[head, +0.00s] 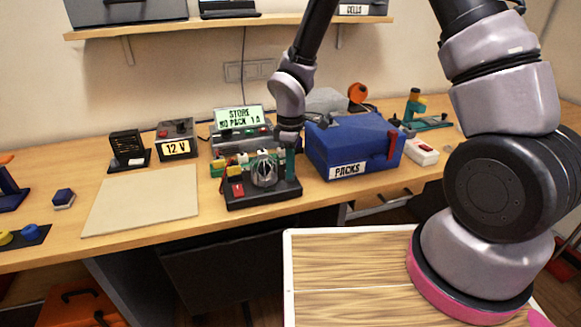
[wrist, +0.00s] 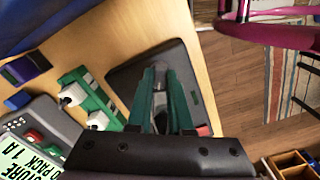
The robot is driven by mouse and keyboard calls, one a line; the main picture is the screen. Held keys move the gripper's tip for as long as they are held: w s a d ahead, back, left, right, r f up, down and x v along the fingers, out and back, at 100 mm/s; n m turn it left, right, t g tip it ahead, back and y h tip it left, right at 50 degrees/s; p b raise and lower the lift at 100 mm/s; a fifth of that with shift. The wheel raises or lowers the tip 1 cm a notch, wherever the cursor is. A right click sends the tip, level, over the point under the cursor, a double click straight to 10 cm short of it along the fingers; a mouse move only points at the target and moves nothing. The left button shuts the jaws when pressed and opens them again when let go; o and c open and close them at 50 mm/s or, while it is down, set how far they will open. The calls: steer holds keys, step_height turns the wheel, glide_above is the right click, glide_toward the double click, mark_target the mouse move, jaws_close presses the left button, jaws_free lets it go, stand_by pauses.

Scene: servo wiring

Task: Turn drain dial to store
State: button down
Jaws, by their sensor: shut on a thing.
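The drain unit is a black box (head: 262,196) on the desk with a red switch (head: 237,189) at its front left. In the wrist view the black box (wrist: 190,62) lies under my fingers. My gripper (head: 290,165) points down at the right part of the box. Its green fingers, also in the wrist view (wrist: 161,80), are closed in on the drain dial, which they mostly hide. I cannot read the dial's pointer. The display (head: 238,118) behind reads STORE, with NO PACK 1A below. A round grey part (head: 264,171) stands beside my fingers.
The blue PACKS box (head: 355,142) stands close on the right of my gripper. The 12 V unit (head: 177,140) is at the left rear. A bare beige mat (head: 140,204) lies left of the drain unit. A shelf (head: 230,26) hangs above.

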steer(key=c, duration=0.8)
jaws_free()
step_height(320, 180, up, 11)
steer(key=shift+f, duration=0.1)
